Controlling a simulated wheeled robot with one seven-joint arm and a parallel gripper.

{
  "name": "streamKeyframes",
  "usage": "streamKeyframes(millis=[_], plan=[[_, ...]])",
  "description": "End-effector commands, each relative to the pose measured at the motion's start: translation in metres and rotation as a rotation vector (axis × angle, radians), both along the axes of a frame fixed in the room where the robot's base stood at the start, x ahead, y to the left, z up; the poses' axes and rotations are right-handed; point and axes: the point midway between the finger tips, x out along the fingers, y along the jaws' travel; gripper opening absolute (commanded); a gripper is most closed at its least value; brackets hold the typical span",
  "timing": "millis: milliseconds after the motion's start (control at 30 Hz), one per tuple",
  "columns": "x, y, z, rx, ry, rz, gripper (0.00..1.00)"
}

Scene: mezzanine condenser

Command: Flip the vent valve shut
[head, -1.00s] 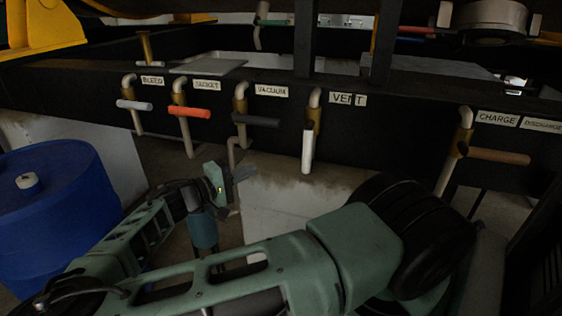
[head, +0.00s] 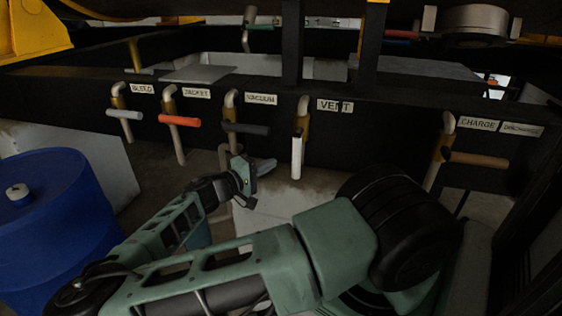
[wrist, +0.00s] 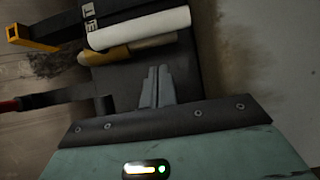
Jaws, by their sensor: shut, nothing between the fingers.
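The vent valve has a white handle (head: 297,155) that hangs straight down, along its pipe, beside the VENT label (head: 335,106). In the wrist view the white handle (wrist: 140,27) lies across the top, with the brass valve body (wrist: 128,52) just below it and part of the label at its left. My gripper (head: 265,165) is shut and empty, to the left of the handle's lower part in the head view. In the wrist view the closed fingers (wrist: 157,85) point up toward the brass part and handle, with no contact visible.
To the left are the grey vacuum handle (head: 246,128), orange jacket handle (head: 180,121) and pale bleed handle (head: 125,113), all roughly level. A brown charge handle (head: 478,159) is at right. A blue drum (head: 55,220) stands at left; a black frame beam runs behind the valves.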

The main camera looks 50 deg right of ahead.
Motion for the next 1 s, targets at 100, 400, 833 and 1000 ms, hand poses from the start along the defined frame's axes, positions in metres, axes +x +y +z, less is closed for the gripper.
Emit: streamKeyframes(millis=[100, 400, 833, 1000], plan=[[-0.017, -0.01, 0.004, -0.002, 0.002, -0.002, 0.0], [-0.033, -0.021, 0.0, 0.0, 0.0, 0.001, 0.0], [-0.033, -0.019, -0.002, -0.003, 0.01, 0.001, 0.0], [-0.035, -0.012, -0.003, -0.018, 0.045, 0.002, 0.0]])
